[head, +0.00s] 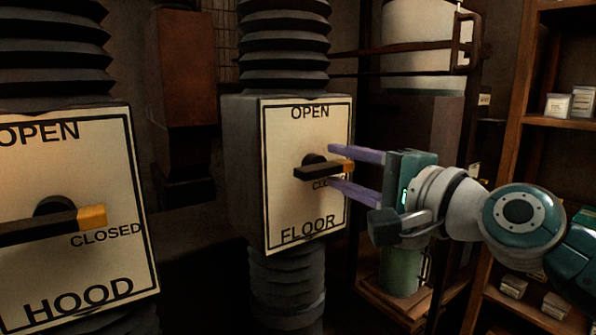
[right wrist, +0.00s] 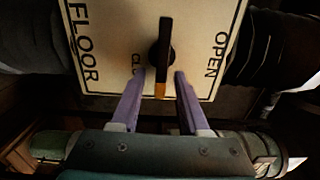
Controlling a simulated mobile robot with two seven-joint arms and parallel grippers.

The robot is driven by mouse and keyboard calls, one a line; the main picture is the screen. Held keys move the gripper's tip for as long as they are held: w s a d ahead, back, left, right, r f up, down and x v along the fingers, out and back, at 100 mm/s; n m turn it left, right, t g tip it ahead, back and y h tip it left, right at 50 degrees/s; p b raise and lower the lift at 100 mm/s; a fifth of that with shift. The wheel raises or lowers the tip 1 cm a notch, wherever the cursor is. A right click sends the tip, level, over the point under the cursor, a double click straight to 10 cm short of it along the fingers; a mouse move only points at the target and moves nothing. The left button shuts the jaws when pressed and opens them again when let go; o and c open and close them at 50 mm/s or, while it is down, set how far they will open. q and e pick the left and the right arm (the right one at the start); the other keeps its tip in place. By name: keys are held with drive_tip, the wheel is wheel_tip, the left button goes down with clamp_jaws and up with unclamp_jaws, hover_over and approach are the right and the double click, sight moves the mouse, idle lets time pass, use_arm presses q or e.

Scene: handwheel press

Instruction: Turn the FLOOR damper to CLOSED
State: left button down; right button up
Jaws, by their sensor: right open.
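The FLOOR damper plate (head: 280,150) is a cream panel with OPEN at its top and FLOOR at its bottom. Its black lever (head: 312,172) lies about level, with the orange tip (head: 348,167) pointing right, just above the partly hidden CLOSED label (head: 319,184). My right gripper (head: 333,167) is open, one purple finger above the lever's tip end and one below. In the right wrist view the lever (right wrist: 165,45) reaches between the open fingers, with its orange tip (right wrist: 160,90) between them; I see no clear contact. My left gripper is not in view.
The HOOD damper plate (head: 60,275) stands at the left, its orange-tipped lever (head: 92,217) pointing right just above CLOSED. Black ribbed ducts (head: 284,45) run above and below the boxes. Wooden shelves (head: 515,130) with small boxes stand at the right, behind my right arm.

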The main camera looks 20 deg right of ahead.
drive_tip(key=v, duration=0.9)
drive_tip(key=shift+s, duration=0.1)
drive_tip(key=s+a+f+n+g+p, duration=0.2)
drive_tip(key=s+a+f+n+g, duration=0.55)
drive_tip(key=s+n, duration=0.2)
drive_tip(key=s+d+f+n+g+h+p, duration=0.1)
drive_tip(key=s+d+f+n+g+h, duration=0.2)
drive_tip(key=s, duration=0.5)
drive_tip(key=s+d+f+n+g+h+p, duration=0.2)
drive_tip(key=s+n+g+h, duration=0.15)
drive_tip(key=s, duration=0.45)
wheel_tip(320, 180, up, 37)
drive_tip(key=p, duration=3.7)
drive_tip(key=shift+w+d+r+t, duration=0.15)
drive_tip(key=shift+w+r+t, duration=0.1)
drive_tip(key=shift+w+t, duration=0.05)
drive_tip(key=shift+y, duration=0.25)
